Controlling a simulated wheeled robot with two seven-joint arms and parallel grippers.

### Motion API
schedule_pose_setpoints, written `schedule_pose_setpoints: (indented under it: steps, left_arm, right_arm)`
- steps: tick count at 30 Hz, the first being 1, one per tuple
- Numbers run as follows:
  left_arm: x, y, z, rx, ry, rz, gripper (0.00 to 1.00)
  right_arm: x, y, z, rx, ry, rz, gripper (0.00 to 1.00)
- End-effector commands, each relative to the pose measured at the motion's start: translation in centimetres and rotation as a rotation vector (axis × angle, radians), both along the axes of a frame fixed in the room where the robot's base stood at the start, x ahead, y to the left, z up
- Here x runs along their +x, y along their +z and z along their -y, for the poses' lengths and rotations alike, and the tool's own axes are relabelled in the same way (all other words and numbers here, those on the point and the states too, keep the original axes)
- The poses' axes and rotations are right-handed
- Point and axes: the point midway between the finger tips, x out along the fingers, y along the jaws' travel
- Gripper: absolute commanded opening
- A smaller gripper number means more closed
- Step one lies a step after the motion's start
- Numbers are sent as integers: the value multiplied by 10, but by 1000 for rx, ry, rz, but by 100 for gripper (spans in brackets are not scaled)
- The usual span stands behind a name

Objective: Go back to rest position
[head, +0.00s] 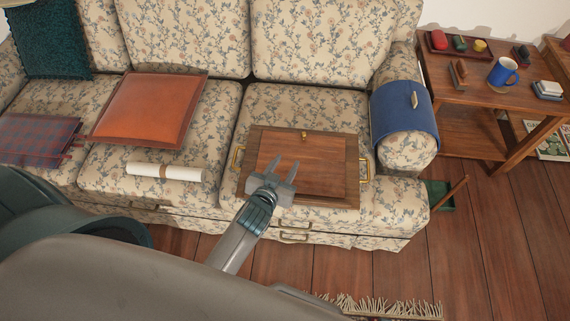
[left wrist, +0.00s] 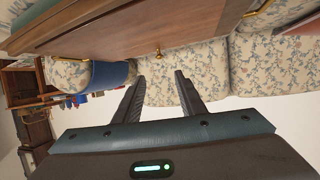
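My left gripper (head: 285,163) is in front of the wooden tray (head: 332,172) on the sofa's right seat, overlapping it in the head view. Its two fingers are spread with nothing between them. The left wrist view also shows this gripper (left wrist: 158,80) open and empty, with the tray's wooden surface (left wrist: 130,27) and a small brass knob (left wrist: 158,53) beyond the fingers. I cannot tell the exact gap between fingers and tray. The tray has brass handles at its left and right sides. My right gripper is not in view.
The floral sofa (head: 185,103) holds an orange cushion (head: 150,108), a plaid cushion (head: 38,138) and a rolled white paper (head: 165,171). A blue cover (head: 400,115) drapes its right arm. A side table (head: 465,95) with a blue mug (head: 502,72) stands right. Wooden floor (head: 500,245) is open front right.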

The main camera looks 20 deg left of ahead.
Motion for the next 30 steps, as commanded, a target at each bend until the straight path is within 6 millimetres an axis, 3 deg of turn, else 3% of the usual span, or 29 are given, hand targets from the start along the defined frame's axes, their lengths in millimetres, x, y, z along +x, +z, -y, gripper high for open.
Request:
schedule_pose_setpoints:
  steps: [11, 17, 23, 30]
  left_arm:
    - [-1, 0, -1, 1, 2, -4, 37]
    - [-16, -2, -10, 9, 22, -65, 37]
    - [-60, -6, -27, 25, 51, -229, 37]
    - [-142, -3, -35, 40, 24, -500, 37]
  right_arm:
    - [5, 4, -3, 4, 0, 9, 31]
    - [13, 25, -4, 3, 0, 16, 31]
    - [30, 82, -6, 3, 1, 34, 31]
    - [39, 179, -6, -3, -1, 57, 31]
